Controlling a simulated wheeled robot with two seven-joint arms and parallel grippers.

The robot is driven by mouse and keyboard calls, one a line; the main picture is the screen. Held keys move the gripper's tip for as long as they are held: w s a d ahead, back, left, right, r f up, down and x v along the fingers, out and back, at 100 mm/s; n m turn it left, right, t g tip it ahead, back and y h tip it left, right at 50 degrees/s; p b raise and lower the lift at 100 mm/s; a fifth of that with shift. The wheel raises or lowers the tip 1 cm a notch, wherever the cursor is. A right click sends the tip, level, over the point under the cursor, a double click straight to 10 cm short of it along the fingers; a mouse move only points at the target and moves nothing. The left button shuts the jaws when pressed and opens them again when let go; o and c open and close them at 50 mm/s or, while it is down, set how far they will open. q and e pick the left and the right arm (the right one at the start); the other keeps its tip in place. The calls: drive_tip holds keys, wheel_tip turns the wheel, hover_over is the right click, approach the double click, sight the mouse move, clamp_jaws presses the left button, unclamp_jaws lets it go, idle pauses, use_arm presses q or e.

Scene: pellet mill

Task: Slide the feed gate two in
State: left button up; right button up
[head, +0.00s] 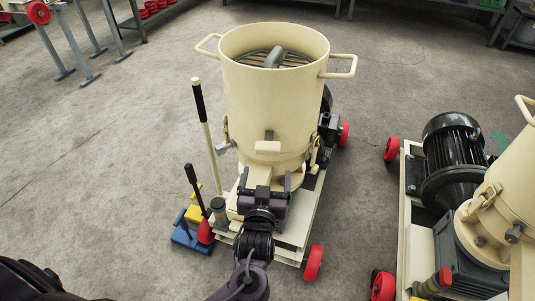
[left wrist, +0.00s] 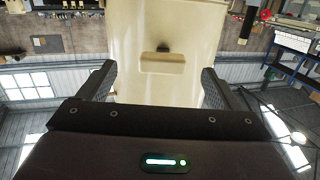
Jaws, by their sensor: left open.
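A cream pellet mill (head: 275,95) with an open hopper stands on a wheeled base. A small cream block, which looks like a feed gate (head: 267,147), sticks out low on the hopper's near side. In the left wrist view a raised cream tab (left wrist: 163,62) shows ahead of the fingers. My left gripper (head: 265,181) is open in front of the mill, below the block, its fingers pointing toward the mill. In the wrist view the fingers (left wrist: 158,88) stand wide apart with nothing clearly gripped. I cannot tell which gate is number two. My right gripper is not in view.
A second mill with a black motor (head: 455,150) stands at the right. A black-handled lever (head: 199,100) and a shorter lever (head: 192,176) rise left of the near mill. A blue and yellow part (head: 188,238) lies by its base.

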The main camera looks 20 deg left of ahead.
sight(267, 151)
use_arm(q)
drive_tip(key=shift+n+t+y, duration=0.3)
drive_tip(key=shift+t+y, duration=0.1)
drive_tip(key=w, duration=0.2)
drive_tip(key=w+a+r, duration=0.1)
drive_tip(key=w, duration=0.1)
drive_tip(key=w+r, duration=0.1)
drive_tip(key=shift+w+a+r, duration=0.15)
drive_tip(key=shift+w+a, duration=0.15)
drive_tip(key=shift+w, duration=0.1)
drive_tip(key=shift+x, duration=0.75)
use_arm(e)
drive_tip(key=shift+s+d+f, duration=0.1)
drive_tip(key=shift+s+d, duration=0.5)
